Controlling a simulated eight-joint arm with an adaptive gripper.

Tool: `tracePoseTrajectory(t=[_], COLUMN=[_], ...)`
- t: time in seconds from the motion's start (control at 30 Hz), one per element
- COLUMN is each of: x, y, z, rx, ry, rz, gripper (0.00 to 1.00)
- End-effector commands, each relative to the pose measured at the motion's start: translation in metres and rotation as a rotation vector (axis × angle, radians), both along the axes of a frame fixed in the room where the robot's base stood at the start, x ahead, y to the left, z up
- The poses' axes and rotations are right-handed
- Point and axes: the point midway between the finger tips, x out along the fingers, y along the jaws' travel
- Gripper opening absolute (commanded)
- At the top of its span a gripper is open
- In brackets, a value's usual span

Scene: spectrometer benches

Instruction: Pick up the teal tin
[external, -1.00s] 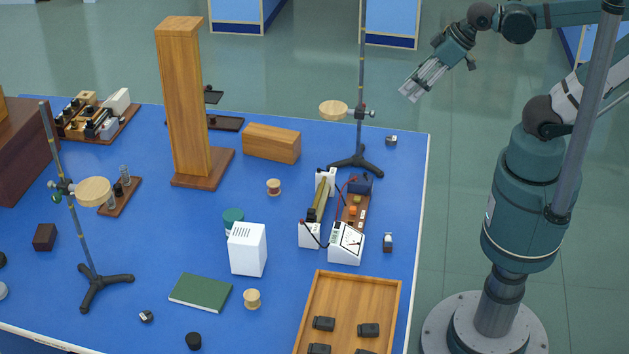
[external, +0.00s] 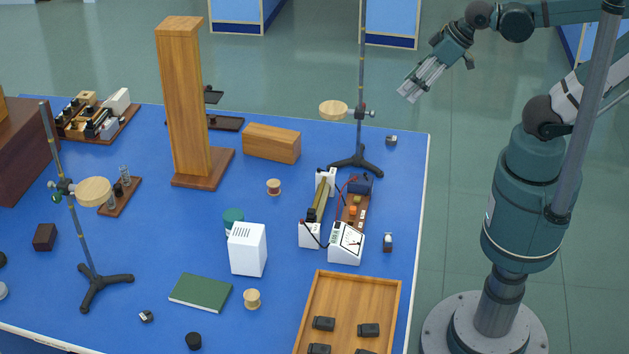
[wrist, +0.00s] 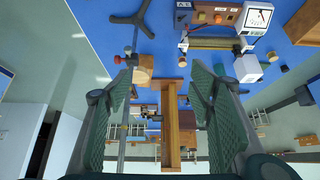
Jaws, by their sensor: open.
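The teal tin (external: 233,216) stands on the blue table in the external view, left of its middle. A white slotted box (external: 248,249) stands in front of it and hides its lower part. My gripper (external: 408,93) is high at the upper right, beyond the table's right edge, far from the tin and empty. In the wrist view my gripper (wrist: 162,85) shows its two green pads wide apart with nothing held between them.
A tall wooden pillar (external: 184,100) and a clamp stand (external: 361,120) rise from the table. A wooden block (external: 271,143), meter apparatus (external: 346,242), green book (external: 201,292) and wooden tray (external: 309,309) lie around. Blue table is clear just left of the tin.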

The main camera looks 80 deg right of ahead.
Motion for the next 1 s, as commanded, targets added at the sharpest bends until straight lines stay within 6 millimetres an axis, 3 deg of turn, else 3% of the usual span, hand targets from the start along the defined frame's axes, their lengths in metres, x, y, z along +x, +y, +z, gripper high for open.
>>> tracePoseTrajectory(t=[0.27, 1.0], x=[0.026, 0.133], y=[0.009, 0.053], z=[0.013, 0.035], rx=[0.054, 0.237], ry=[0.033, 0.167], rz=[-0.061, -0.319], gripper=[0.54, 0.54])
